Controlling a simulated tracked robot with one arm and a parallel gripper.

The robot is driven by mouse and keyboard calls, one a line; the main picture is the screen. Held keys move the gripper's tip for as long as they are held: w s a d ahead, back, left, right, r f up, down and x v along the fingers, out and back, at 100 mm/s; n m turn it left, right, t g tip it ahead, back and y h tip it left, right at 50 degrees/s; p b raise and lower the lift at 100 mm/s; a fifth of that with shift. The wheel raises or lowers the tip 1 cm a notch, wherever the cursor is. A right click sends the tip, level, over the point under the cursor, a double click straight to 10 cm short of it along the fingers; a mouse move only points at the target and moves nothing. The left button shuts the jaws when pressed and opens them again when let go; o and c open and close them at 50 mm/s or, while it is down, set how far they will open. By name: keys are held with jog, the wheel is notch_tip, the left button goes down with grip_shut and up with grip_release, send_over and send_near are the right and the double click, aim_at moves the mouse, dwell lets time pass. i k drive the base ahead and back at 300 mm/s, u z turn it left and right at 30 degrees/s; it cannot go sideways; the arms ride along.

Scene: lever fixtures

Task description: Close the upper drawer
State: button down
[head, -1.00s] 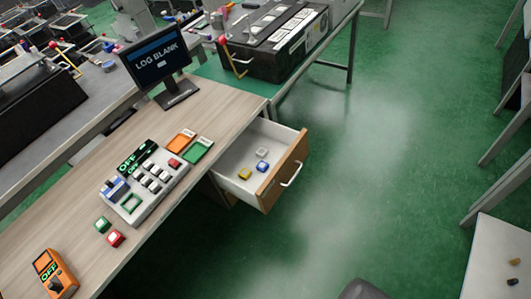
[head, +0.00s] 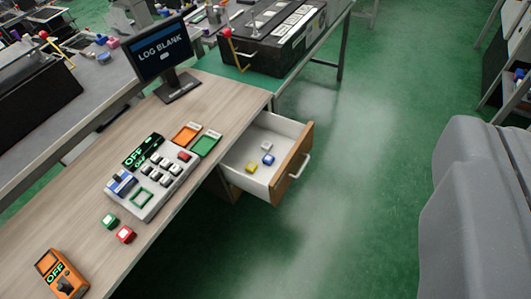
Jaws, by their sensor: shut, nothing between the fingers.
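The upper drawer (head: 291,163) is pulled out from under the right end of the wooden desk. It has a wood-coloured front, white inner walls and a pale bar handle (head: 300,166). A yellow block, a blue block and a whitish block lie inside it. A large grey smooth part, which looks like part of my own arm, fills the right side of the view, apart from the drawer. The fingertips of my gripper do not show.
The desk (head: 215,95) carries a button panel (head: 155,178), a monitor (head: 161,52), orange and green trays, small red and green blocks and an orange OFF device (head: 61,274). A black case (head: 270,45) sits on the table behind. Green floor (head: 350,150) right of the drawer is clear.

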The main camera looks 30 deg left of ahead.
aim_at(292, 140)
jog(key=u, duration=0.4)
jog(key=i, duration=1)
